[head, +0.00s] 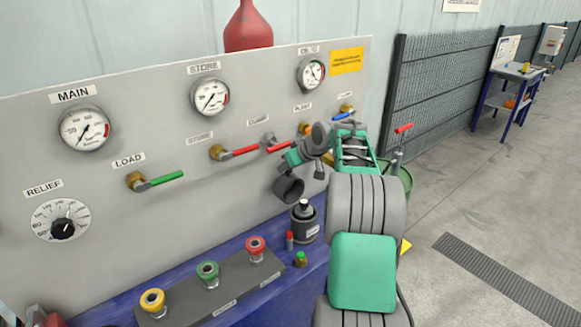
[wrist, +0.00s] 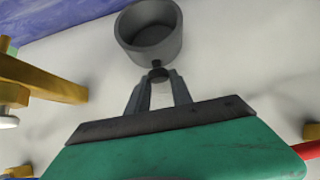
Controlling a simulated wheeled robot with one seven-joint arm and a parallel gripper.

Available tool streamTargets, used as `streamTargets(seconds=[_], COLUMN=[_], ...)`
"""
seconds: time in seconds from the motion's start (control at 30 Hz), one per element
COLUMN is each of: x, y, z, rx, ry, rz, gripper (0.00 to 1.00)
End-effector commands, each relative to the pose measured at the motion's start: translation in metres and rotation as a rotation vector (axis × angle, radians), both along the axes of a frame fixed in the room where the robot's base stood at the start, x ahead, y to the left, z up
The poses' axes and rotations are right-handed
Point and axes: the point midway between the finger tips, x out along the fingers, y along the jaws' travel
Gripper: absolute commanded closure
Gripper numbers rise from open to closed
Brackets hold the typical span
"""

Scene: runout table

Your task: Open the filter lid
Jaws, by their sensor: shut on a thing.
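A dark grey, round, cup-like part (wrist: 150,34) stands out from the panel at the top of the wrist view, its hollow inside visible. It also shows in the head view (head: 289,188), just below my wrist. A small dark knob (wrist: 158,66) sits at its near edge. My gripper (wrist: 158,77) is shut on this knob, with a fingertip on either side. I cannot tell whether the cup is the filter lid or its housing. In the head view my wrist hides part of this area, and the fingertips are hard to make out.
Valves with red handles (head: 240,152) and a green handle (head: 168,178) stick out from the panel (head: 120,235). A dark labelled canister (head: 304,226) stands below on the blue bench, near push buttons (head: 208,270). The floor to the right (head: 480,215) is mostly clear.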

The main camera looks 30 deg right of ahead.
Motion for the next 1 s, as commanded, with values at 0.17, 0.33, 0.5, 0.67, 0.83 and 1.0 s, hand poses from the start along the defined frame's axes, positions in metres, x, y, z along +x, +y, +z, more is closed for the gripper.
streamTargets(seconds=[0.17,0.33,0.5,0.67,0.83,1.0], x=[0.001,0.001,0.000,-0.001,-0.003,-0.024], y=[0.000,0.000,-0.001,-0.002,-0.003,-0.006], z=[0.002,0.001,0.001,0.000,0.003,0.023], rx=[-0.002,-0.002,-0.001,-0.001,-0.001,-0.005], ry=[-0.004,-0.003,-0.001,0.000,-0.001,-0.004], rz=[0.000,0.001,-0.001,-0.002,-0.004,-0.005], gripper=[1.00,0.69,0.55,0.52,0.52,0.52])
